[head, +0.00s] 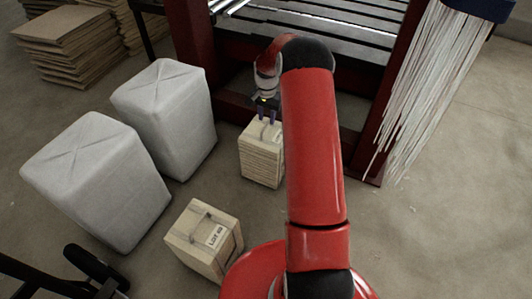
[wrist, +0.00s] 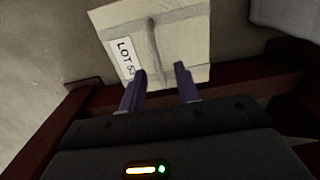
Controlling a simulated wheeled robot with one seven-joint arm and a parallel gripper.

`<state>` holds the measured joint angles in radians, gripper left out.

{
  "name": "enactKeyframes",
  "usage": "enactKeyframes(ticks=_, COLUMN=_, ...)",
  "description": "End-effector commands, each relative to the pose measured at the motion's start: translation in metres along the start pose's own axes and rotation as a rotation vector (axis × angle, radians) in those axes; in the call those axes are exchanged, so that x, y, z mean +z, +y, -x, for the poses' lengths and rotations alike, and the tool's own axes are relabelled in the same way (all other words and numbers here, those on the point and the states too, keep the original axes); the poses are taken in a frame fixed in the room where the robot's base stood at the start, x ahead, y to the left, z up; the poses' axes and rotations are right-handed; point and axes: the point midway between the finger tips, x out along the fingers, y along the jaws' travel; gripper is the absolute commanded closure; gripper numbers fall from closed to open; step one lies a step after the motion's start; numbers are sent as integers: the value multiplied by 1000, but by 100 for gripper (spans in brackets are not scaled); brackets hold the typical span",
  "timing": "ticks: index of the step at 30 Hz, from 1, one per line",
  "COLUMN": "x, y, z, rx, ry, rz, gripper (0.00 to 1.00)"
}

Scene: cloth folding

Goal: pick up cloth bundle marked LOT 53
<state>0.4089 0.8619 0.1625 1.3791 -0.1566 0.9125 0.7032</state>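A cream cloth bundle (head: 261,160) of stacked layers stands on the floor in front of the red frame. In the wrist view the bundle (wrist: 185,40) shows its top, with a raised strap (wrist: 152,38) across it and a white label (wrist: 125,57). The label reads LOT 5 and a last digit that is hard to read beside a finger. My gripper (head: 267,117) points down just over the bundle's top. In the wrist view its two dark fingers (wrist: 161,72) are apart, with nothing seen between them but the bundle's surface. Contact cannot be told.
A second cream bundle (head: 205,240) with a strap and a LOT label, seemingly 49, sits nearer me. Two large grey wrapped bales (head: 95,180) (head: 168,115) stand to the left. The red-framed machine (head: 200,50) rises behind, with white strands (head: 425,90) hanging at right. Floor is clear at right.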

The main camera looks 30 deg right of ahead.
Motion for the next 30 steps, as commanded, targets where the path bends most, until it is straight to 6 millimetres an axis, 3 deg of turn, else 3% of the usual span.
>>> enactKeyframes(ticks=7, x=5, y=2, z=-39, rx=1, ry=-3, rz=1, gripper=68)
enactKeyframes(ticks=15, x=5, y=2, z=-44, rx=-1, ry=-1, rz=1, gripper=68)
enactKeyframes(ticks=23, x=5, y=2, z=-43, rx=0, ry=-1, rz=1, gripper=100)
enactKeyframes(ticks=30, x=5, y=2, z=-43, rx=0, ry=-1, rz=1, gripper=100)
